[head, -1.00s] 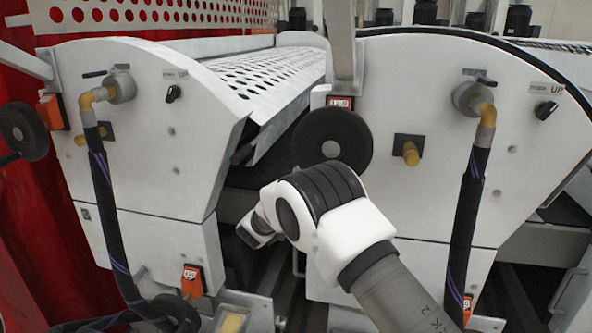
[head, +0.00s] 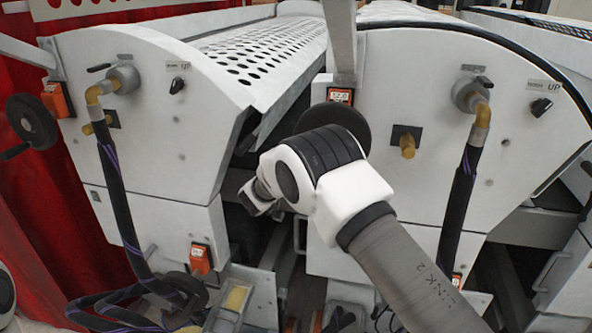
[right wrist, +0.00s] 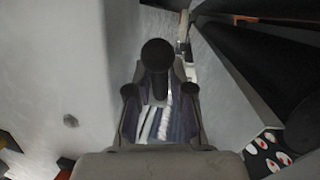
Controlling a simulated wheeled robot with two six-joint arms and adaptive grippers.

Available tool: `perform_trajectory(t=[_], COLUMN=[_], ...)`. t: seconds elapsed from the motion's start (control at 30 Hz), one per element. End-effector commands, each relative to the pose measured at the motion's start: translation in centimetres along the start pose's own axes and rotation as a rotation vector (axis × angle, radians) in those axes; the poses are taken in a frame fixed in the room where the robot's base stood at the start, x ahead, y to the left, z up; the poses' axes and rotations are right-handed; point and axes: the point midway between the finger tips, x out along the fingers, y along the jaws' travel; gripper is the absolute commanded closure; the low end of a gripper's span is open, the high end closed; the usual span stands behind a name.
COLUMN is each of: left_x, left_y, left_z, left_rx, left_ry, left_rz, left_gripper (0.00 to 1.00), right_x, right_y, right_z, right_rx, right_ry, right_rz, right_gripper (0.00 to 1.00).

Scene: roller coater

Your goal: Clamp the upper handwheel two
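The upper handwheel (head: 335,113), a black disc on the right-hand white machine unit, sits below a small orange display. My right arm covers its lower part in the head view. My right gripper (head: 258,198) is at the arm's end, below and left of the wheel, and is mostly hidden there. In the right wrist view the right gripper (right wrist: 159,92) has its two fingers apart. A black round-ended knob on a stem (right wrist: 158,55) shows between and beyond them; contact cannot be told. My left gripper is not in view.
Another handwheel (head: 32,120) is on the left unit, and a lower one (head: 185,290) is near the floor. Black hoses (head: 118,200) and (head: 458,200) hang on both units' fronts. A dark gap (head: 245,170) separates the units.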

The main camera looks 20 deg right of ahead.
Motion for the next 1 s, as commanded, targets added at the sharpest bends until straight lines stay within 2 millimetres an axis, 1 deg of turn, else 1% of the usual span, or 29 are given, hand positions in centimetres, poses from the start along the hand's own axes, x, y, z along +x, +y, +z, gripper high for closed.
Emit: perform_trajectory(t=[0.27, 0.37, 0.47, 0.6, 0.73, 0.83, 1.0], left_x=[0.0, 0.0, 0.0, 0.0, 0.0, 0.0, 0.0], left_y=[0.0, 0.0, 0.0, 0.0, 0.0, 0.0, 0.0], left_z=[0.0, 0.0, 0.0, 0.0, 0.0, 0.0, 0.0], left_rx=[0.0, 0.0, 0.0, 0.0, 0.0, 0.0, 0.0], left_ry=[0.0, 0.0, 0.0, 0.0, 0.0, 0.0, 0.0], left_rz=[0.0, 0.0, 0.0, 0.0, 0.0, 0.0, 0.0], left_gripper=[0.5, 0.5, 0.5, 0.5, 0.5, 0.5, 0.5], right_x=[0.0, -0.3, -1.6, -4.5, -6.7, -7.4, -7.5], right_y=[0.0, 0.0, -0.1, -0.1, -0.1, 0.0, 0.0], right_z=[0.0, 0.0, -0.1, -0.1, 0.0, 0.0, 0.1], right_rx=[0.0, 0.0, -0.001, -0.003, -0.002, -0.001, 0.0], right_ry=[0.0, 0.001, 0.001, 0.002, 0.002, 0.001, 0.0], right_rz=[0.0, -0.001, -0.002, -0.002, -0.001, 0.0, 0.001], right_gripper=[0.59, 0.59, 0.59, 0.59, 0.59, 0.59, 0.59])
